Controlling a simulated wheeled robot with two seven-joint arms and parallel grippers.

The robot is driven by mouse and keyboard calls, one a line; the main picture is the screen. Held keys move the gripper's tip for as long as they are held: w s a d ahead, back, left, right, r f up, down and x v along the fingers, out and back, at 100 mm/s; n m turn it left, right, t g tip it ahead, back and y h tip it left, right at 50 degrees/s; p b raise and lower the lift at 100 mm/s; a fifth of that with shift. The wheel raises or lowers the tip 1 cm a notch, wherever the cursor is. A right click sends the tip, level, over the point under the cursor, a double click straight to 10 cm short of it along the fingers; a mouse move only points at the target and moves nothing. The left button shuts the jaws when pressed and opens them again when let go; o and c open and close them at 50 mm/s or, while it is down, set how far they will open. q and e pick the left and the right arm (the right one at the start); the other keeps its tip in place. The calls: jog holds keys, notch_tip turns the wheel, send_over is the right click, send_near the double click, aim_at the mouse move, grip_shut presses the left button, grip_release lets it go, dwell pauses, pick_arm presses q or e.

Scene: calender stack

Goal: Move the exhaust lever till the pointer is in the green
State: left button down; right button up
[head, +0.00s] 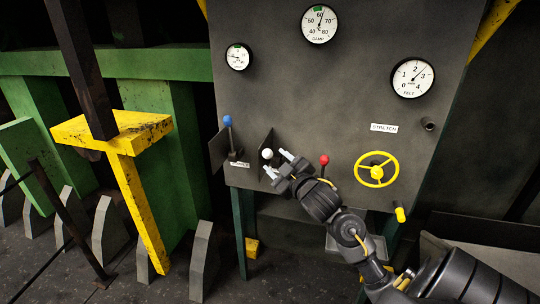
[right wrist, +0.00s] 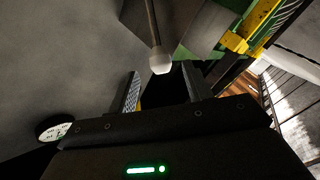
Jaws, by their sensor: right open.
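On the grey panel, a lever with a white knob (head: 267,153) stands beside a metal plate. A blue-topped lever (head: 228,121) is to its left and a red-knobbed lever (head: 324,160) to its right. A small label (head: 240,164) is partly covered and unreadable, so I cannot tell which lever is the exhaust. My right gripper (head: 279,163) is open, its fingertips close to the white knob. In the right wrist view the white knob (right wrist: 160,62) shows ahead of the open fingers, apparently not gripped. The DAMP gauge (head: 319,24) and a small gauge (head: 238,57) have green marks.
A yellow handwheel (head: 377,169) sits under the STRETCH label (head: 384,128). A FELT gauge (head: 412,77) is at upper right. The plate (head: 263,152) near the levers is an obstacle. A yellow post (head: 136,190) and green frame stand at left.

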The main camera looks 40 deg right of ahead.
aim_at(271, 157)
jog(key=shift+w+d+p, duration=0.15)
jog(key=shift+w+d, duration=0.05)
jog(key=shift+w, duration=0.95)
jog(key=shift+w+d+p, duration=0.15)
jog(key=shift+w+d, duration=0.05)
jog(key=shift+w, duration=0.9)
